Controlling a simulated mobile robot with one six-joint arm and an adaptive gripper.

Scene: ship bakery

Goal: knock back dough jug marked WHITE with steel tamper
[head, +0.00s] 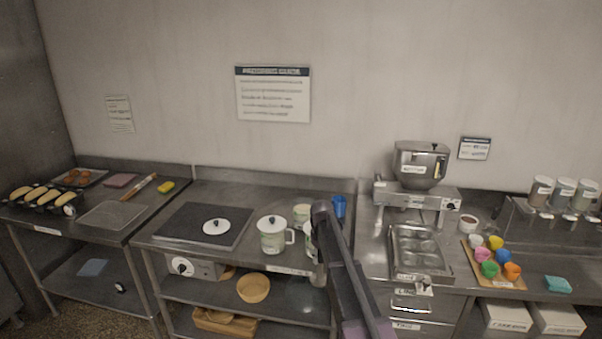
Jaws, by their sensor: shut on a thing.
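A third jug (308,238) is partly covered by my arm. I cannot read which is marked WHITE. My gripper (319,262) is small and mostly masked by my arm, beside the third jug. It is shut on a greyish thing (318,279), apparently the steel tamper, near the table's front edge.
A blue cup (339,207) stands just right of my arm. The dark plate (185,224) fills the table's left half. A mixer (421,165), a steel muffin tin (418,247) and several coloured cups (488,255) are at right. A wooden bowl (253,288) sits on the lower shelf.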

